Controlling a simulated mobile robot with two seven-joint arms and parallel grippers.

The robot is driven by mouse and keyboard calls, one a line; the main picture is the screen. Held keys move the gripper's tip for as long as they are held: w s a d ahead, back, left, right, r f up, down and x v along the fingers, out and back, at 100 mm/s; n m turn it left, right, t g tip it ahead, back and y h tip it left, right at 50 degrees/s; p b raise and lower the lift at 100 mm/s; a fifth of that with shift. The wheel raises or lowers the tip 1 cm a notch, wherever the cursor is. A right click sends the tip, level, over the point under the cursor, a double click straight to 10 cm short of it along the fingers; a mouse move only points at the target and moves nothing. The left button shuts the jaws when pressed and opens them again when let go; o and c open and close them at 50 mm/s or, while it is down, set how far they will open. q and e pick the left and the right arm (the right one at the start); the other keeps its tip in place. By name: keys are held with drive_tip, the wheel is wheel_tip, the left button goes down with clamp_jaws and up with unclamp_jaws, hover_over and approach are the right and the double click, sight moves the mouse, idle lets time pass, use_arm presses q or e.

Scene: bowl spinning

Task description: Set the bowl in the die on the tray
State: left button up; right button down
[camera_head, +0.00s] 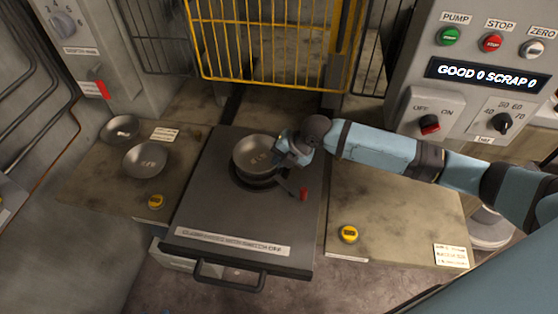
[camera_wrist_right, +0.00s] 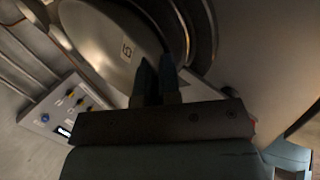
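A grey metal bowl (camera_head: 254,153) is over the dark round die (camera_head: 246,182) on the sliding tray (camera_head: 215,205). The bowl covers most of the die; its base shows a little back from the die's centre, and I cannot tell whether it touches. My right gripper (camera_head: 284,150) is at the bowl's right side. In the right wrist view its fingers (camera_wrist_right: 156,80) are close together at the rim of the bowl (camera_wrist_right: 100,45), which has a small square mark inside. The die's rings (camera_wrist_right: 205,30) show beside the bowl there. My left gripper is not in view.
Two more bowls, a near one (camera_head: 145,159) and a far one (camera_head: 120,128), lie on the left bench. A red-tipped lever (camera_head: 303,194) stands right of the die. Yellow buttons (camera_head: 155,201) (camera_head: 348,234) flank the tray. A yellow guard (camera_head: 265,45) is raised behind; a control panel (camera_head: 480,80) is right.

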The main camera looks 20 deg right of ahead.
drive_tip(key=shift+d+f, duration=0.2)
drive_tip(key=shift+f, duration=0.05)
drive_tip(key=shift+s+a+f+b, duration=0.1)
drive_tip(key=shift+s+f+b, duration=0.2)
drive_tip(key=shift+f, duration=0.15)
drive_tip(key=c, duration=1.4)
unclamp_jaws()
drive_tip(key=shift+s+f, duration=0.1)
drive_tip(key=shift+f, duration=0.05)
drive_tip(key=shift+o, duration=0.4)
drive_tip(key=shift+r, duration=0.5)
drive_tip(key=w+v, duration=0.1)
drive_tip(key=v, duration=1.1)
drive_tip(key=shift+r+b, duration=0.35)
drive_tip(key=shift+b, duration=0.05)
